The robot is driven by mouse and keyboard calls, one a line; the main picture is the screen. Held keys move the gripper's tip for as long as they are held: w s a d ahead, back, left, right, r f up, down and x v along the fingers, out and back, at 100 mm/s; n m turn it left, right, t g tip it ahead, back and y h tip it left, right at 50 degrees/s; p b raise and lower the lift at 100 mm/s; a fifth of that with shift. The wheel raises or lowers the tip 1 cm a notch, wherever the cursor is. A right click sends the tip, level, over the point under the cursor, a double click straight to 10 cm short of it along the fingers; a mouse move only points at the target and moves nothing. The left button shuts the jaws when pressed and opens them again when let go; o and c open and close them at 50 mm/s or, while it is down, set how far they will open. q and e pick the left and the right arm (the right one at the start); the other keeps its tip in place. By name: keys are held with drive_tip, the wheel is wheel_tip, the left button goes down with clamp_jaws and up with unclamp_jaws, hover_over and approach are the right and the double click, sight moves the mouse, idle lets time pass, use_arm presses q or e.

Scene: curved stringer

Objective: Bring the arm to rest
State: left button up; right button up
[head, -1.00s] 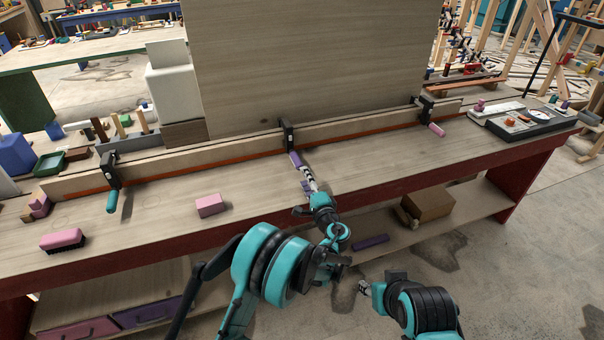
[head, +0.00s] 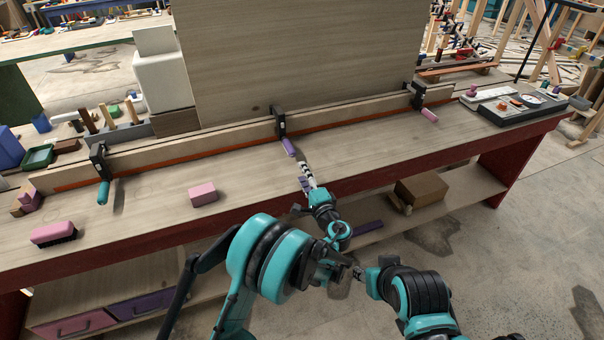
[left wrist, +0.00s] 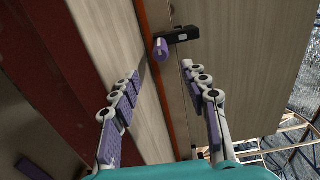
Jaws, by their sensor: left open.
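My left gripper (head: 306,176) is open and empty over the front part of the workbench, just short of the middle clamp (head: 280,124) with its purple handle (head: 289,147). In the left wrist view the fingers of my left gripper (left wrist: 160,85) stand wide apart. The purple handle (left wrist: 161,48) shows beyond and between them, apart from both fingers. My right gripper (head: 359,273) is low in front of the bench, close to my left forearm in the picture. It is small and partly hidden, so its jaws cannot be made out.
A long wooden strip with an orange edge is held by the middle clamp, a left clamp (head: 100,165) and a right clamp (head: 418,95). A pink block (head: 202,194) and a pink brush (head: 54,234) lie on the bench. A cardboard box (head: 422,188) sits on the lower shelf.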

idle(0.3)
use_arm(q)
drive_tip(key=shift+a+r, duration=0.2)
drive_tip(key=shift+a, duration=0.2)
drive_tip(key=s+a+r+n+g, duration=0.4)
drive_tip(key=s+a, duration=0.2)
drive_tip(key=a, duration=0.4)
drive_tip(key=s+a+r+n+g, duration=0.35)
drive_tip(key=s+a, duration=0.25)
drive_tip(key=a, duration=0.3)
drive_tip(key=s+a+f+n+g+h, duration=0.1)
drive_tip(key=s+f+n+h, duration=0.1)
drive_tip(key=s, duration=1)
drive_tip(key=s+a+f+n+g+h, duration=0.1)
drive_tip(key=s+n, duration=0.4)
drive_tip(key=s, duration=0.7)
drive_tip(key=f+h, duration=0.1)
drive_tip(key=h, duration=0.1)
drive_tip(key=shift+a+h, duration=0.3)
drive_tip(key=shift+a, duration=0.05)
